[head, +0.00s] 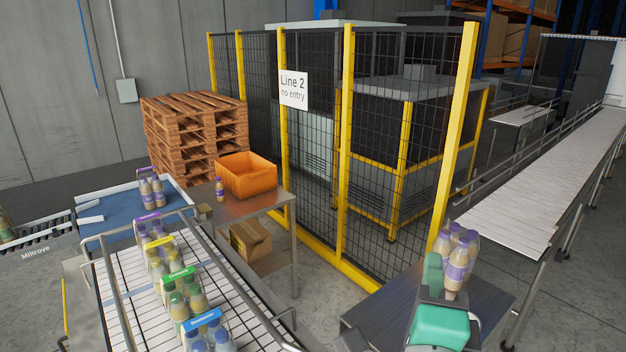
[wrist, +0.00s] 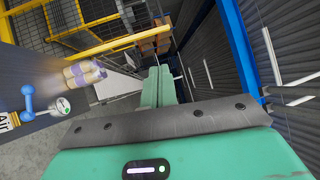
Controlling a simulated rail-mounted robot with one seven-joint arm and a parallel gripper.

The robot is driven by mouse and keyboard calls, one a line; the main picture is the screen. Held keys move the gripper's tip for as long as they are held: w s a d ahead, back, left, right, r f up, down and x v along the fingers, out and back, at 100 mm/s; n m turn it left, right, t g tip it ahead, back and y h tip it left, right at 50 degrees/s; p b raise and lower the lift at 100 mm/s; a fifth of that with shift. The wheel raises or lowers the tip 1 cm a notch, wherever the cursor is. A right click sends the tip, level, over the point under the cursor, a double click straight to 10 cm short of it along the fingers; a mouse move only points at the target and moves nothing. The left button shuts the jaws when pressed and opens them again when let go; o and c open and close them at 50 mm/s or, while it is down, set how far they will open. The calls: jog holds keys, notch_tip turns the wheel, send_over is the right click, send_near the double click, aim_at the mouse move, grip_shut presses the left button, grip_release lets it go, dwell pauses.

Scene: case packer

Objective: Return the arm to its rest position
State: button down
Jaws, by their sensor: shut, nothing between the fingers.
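My gripper (head: 433,268) is at the lower right of the head view, its green fingers pointing up beside a pack of bottles. In the wrist view my gripper (wrist: 160,84) has its two green fingers together, with nothing between them. The bottle pack (head: 458,258), with purple caps and labels, is just right of the fingers in the head view. It also shows at the left of the wrist view (wrist: 85,73), apart from the fingers. The arm partly hides its lower part in the head view.
A dark table (head: 375,315) lies under the arm. Yellow-framed mesh fencing (head: 345,150) stands behind it, and a pale conveyor (head: 560,180) runs at the right. Bottle packs with coloured carriers line a conveyor (head: 125,310) at left. A blue-handled valve (wrist: 28,103) shows in the wrist view.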

jog(key=s+a+r+n+t+y, duration=0.5)
jog(key=s+a+r+n, duration=0.8)
jog(key=n, duration=0.8)
jog(key=shift+s+a+r+y, duration=0.25)
jog(key=shift+a+y, duration=0.45)
jog(key=shift+a, duration=0.5)
